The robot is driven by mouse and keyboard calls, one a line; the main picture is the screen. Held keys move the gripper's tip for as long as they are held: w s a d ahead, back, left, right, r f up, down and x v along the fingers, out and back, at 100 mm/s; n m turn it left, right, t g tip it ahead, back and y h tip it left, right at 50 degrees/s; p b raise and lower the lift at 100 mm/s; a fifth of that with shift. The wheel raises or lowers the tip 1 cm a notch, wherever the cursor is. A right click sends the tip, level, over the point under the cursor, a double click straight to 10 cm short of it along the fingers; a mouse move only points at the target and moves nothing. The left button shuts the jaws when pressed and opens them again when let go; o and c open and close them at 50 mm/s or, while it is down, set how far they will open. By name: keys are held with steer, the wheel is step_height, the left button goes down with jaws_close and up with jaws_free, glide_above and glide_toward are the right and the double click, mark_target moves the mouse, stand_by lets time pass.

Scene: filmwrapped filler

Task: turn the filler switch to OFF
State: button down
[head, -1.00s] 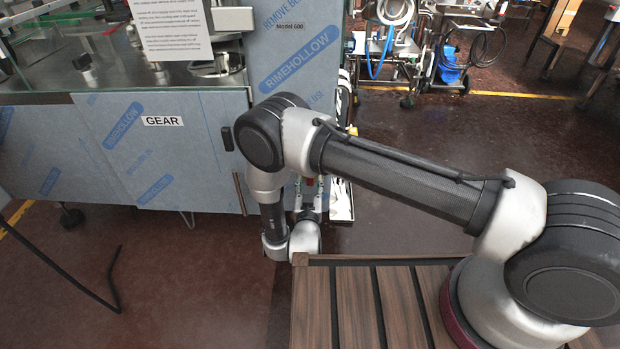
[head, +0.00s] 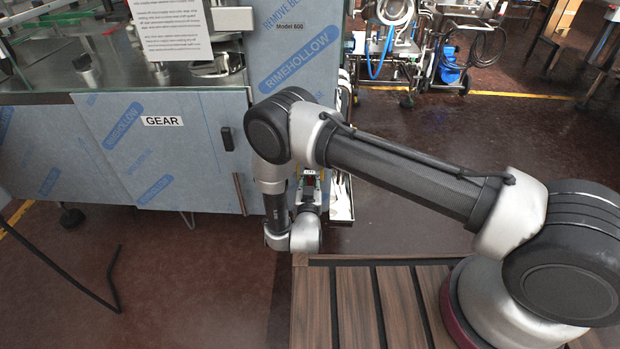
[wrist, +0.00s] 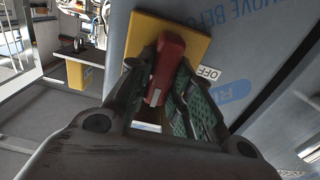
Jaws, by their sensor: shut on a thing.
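The filler switch has a red handle (wrist: 165,68) on a yellow plate (wrist: 146,32), on the film-wrapped side of the filler, seen in the wrist view. A white OFF label (wrist: 208,73) sits to the right of the handle. The handle is slightly tilted in that picture and does not point at the label. My gripper (wrist: 166,84) has its fingers on either side of the handle, shut on it. In the head view my gripper (head: 310,184) is small beside the filler (head: 293,60), and the arm hides most of the switch.
The filler's blue-wrapped cabinet, with a GEAR label (head: 162,121), stands on the left. A slatted wooden top (head: 360,308) lies beneath my arm. A cart with a blue hose (head: 385,50) stands behind on the dark red floor. Open floor lies to the right of the filler.

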steer(key=n, duration=0.4)
steer(key=shift+a, duration=0.15)
steer(key=n, duration=0.4)
steer(key=shift+a+f+n, duration=0.1)
steer(key=shift+f+n, duration=0.05)
steer(key=shift+n, duration=0.15)
steer(key=n, duration=0.4)
steer(key=shift+a+f+n, duration=0.1)
steer(key=shift+n, duration=0.2)
steer(key=shift+f+n, duration=0.15)
steer(key=shift+n, duration=2.05)
steer(key=c, duration=1.3)
jaws_free()
